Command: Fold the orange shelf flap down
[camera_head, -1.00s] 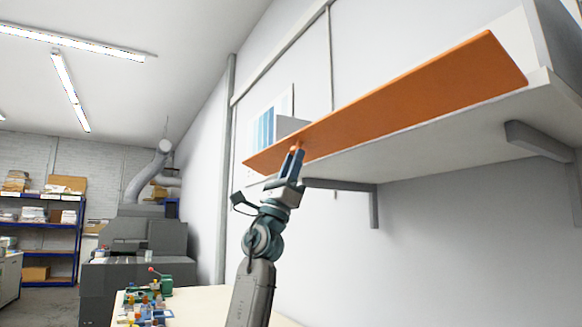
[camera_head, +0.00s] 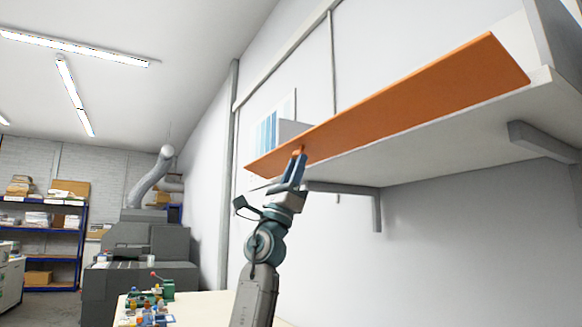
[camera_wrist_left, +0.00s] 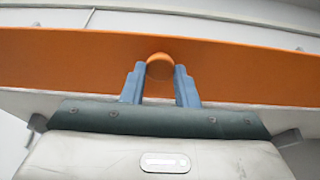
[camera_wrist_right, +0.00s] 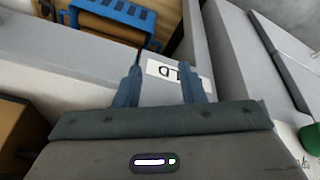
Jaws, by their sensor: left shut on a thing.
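The long orange shelf flap (camera_head: 400,100) runs along the front edge of the pale wall shelf (camera_head: 440,145), tilted up from it. My left gripper (camera_head: 298,156) reaches up from below to the flap's lower edge, left of its middle. In the left wrist view its fingers (camera_wrist_left: 160,72) are shut on a round orange knob (camera_wrist_left: 159,65) on the flap's face. My right gripper (camera_wrist_right: 161,66) shows only in the right wrist view, with its fingers apart and nothing between them.
A table (camera_head: 205,308) with small coloured parts stands below at left. Grey machinery (camera_head: 140,245) and blue racking (camera_head: 80,235) are farther back. In the right wrist view, a grey surface with a lettered label (camera_wrist_right: 160,70) lies beyond the fingers.

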